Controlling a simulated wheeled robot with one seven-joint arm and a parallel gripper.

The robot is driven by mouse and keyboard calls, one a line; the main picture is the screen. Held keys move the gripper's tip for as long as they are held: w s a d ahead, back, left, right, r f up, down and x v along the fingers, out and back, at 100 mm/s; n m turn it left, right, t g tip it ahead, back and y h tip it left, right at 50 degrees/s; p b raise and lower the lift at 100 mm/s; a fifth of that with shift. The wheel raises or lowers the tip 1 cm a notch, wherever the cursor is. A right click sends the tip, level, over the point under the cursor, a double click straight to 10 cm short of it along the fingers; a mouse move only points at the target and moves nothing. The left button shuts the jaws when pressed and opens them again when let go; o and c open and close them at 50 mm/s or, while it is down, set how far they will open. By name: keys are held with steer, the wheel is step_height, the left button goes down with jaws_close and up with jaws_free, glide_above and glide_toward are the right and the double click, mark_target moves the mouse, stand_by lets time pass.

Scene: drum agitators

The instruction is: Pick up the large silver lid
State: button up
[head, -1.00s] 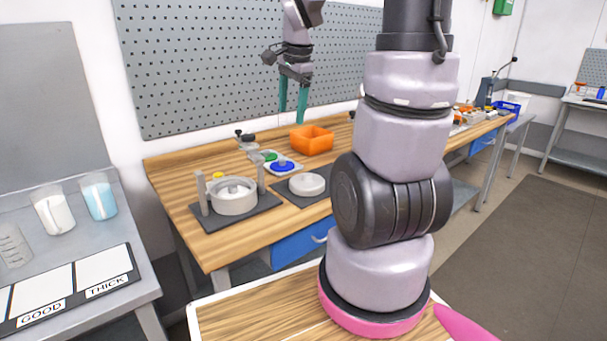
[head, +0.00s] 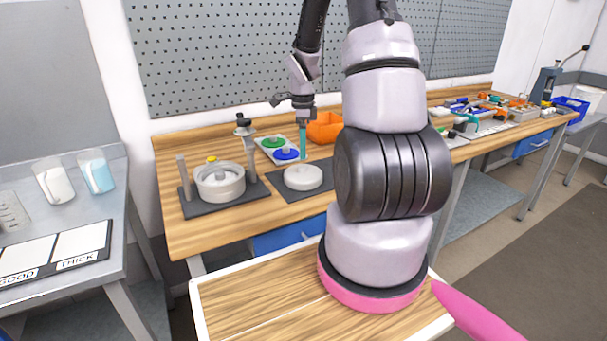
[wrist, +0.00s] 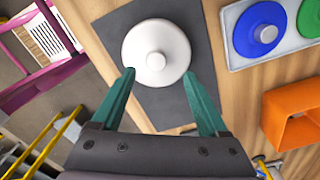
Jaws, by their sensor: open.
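The large silver lid (head: 303,177) is a pale round disc with a small central knob. It lies flat on a dark mat on the wooden workbench. In the wrist view the lid (wrist: 150,60) sits just beyond and between my two teal fingertips, with its knob near the middle. My gripper (wrist: 158,76) is open and empty, with the fingers apart. In the head view my gripper (head: 303,150) points down above the lid's back side. The height gap between fingertips and lid is hard to judge.
Left of the lid stands a silver pot (head: 220,190) between posts on a dark base. Behind it, a pale tray (head: 264,152) holds green and blue round lids. An orange bin (head: 326,127) stands behind the lid. Pegboard backs the bench.

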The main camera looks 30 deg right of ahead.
mark_target(303, 166)
steer(key=f, duration=0.5)
steer(key=shift+s+a+f, duration=0.1)
steer(key=shift+s+f, duration=0.2)
steer(key=shift+f, duration=0.1)
jaws_close()
stand_by(1.1)
